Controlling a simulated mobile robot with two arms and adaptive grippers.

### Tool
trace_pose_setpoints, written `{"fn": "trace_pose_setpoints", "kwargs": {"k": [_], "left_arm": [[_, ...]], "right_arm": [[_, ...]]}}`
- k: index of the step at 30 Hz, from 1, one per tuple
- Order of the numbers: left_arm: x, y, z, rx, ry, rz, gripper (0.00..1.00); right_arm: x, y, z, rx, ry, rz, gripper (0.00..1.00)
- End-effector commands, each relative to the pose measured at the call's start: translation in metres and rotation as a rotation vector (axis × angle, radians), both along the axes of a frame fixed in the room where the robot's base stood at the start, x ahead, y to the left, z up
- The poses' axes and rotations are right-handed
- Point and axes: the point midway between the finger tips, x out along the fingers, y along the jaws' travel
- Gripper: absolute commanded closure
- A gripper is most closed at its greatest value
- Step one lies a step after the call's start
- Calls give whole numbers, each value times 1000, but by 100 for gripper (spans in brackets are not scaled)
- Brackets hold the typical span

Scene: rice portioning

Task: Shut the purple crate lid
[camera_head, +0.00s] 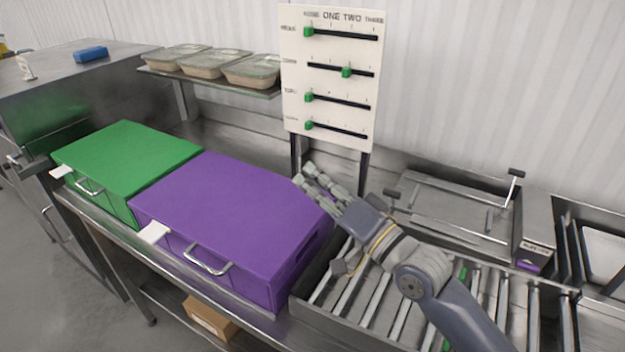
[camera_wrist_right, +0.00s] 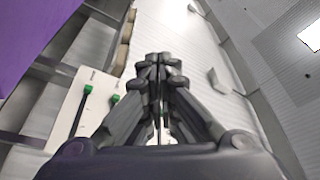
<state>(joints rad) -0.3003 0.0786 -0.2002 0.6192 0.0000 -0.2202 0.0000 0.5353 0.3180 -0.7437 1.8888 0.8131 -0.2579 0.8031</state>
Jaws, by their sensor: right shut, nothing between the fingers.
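The purple crate (camera_head: 225,222) stands on the steel counter in the head view, with its lid (camera_head: 235,195) lying flat over its top. A metal handle (camera_head: 208,266) and a white tab (camera_head: 154,232) are on its front side. A purple surface (camera_wrist_right: 28,35) also shows at the upper left of the right wrist view. My right gripper (camera_head: 307,173) is shut and empty, just beyond the crate's back right corner; I cannot tell if it touches the lid. In the right wrist view the fingers (camera_wrist_right: 158,62) are together. My left gripper does not show.
A green crate (camera_head: 125,160) stands left of the purple one. A board with green sliders (camera_head: 330,78) rises behind. Filled trays (camera_head: 215,63) sit on a shelf (camera_head: 190,76) at the back. A roller conveyor (camera_head: 372,300) lies to the right under my right arm.

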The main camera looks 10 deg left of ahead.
Motion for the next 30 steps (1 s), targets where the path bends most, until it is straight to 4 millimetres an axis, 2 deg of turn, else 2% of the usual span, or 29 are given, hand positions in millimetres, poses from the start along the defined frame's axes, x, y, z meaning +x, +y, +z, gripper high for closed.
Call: {"fn": "trace_pose_setpoints", "kwargs": {"k": [4, 8, 21, 30], "left_arm": [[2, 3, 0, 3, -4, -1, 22], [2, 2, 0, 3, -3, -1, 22], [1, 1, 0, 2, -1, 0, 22], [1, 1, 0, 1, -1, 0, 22]], "right_arm": [[-2, -3, -1, -1, 1, -1, 100], [-10, -16, -5, -1, 1, -2, 100], [-54, -77, -20, -4, 1, -1, 100], [-67, -95, -24, 0, 0, 0, 100]]}}
